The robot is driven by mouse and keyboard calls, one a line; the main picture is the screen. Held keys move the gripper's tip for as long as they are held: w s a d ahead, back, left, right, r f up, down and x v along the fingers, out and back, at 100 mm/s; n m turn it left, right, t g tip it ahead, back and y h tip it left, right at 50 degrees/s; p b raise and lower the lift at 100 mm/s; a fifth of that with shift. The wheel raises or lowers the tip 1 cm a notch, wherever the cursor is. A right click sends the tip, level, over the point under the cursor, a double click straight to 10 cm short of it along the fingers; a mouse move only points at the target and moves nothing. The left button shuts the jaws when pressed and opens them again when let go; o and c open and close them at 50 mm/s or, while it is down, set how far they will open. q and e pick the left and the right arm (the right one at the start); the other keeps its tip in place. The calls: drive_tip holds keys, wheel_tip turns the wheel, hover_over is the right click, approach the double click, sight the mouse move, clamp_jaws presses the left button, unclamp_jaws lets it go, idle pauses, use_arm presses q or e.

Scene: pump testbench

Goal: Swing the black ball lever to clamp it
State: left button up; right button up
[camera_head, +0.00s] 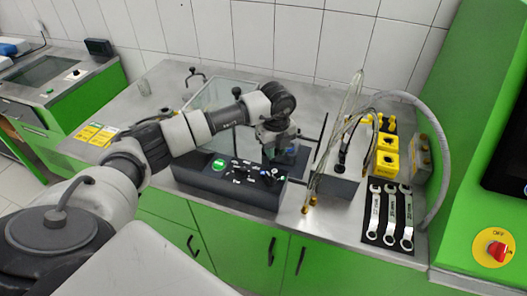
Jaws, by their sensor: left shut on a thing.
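My left arm reaches in from the left across the bench. Its gripper (270,153) points down behind the black control box (232,181), in front of the glass panel (215,92). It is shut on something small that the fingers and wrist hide. I cannot make out whether this is the black ball lever. A dark lever-like fitting (192,73) stands at the back left of the glass panel, apart from the gripper. A small black knob (237,92) shows just above my forearm. My right gripper is not in view.
Hoses (345,110) hang over a metal block right of the gripper. Yellow blocks (387,153) and several wrenches on a black mat (391,215) lie farther right. A yellow card (97,134) lies at the left. The bench's left part (125,105) is mostly clear.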

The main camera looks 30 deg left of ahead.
use_arm(q)
drive_tip(key=shift+w+d+f, duration=0.1)
drive_tip(key=shift+w, duration=0.05)
drive_tip(key=shift+w+d+b, duration=0.15)
drive_tip(key=shift+w+b, duration=0.25)
drive_tip(key=shift+w, duration=0.4)
drive_tip(key=shift+w+b, duration=0.45)
drive_tip(key=shift+w, duration=0.15)
drive_tip(key=o, duration=1.3)
wheel_tip(320, 180, up, 6)
drive_tip(key=p, duration=0.4)
drive_tip(key=shift+s, duration=0.1)
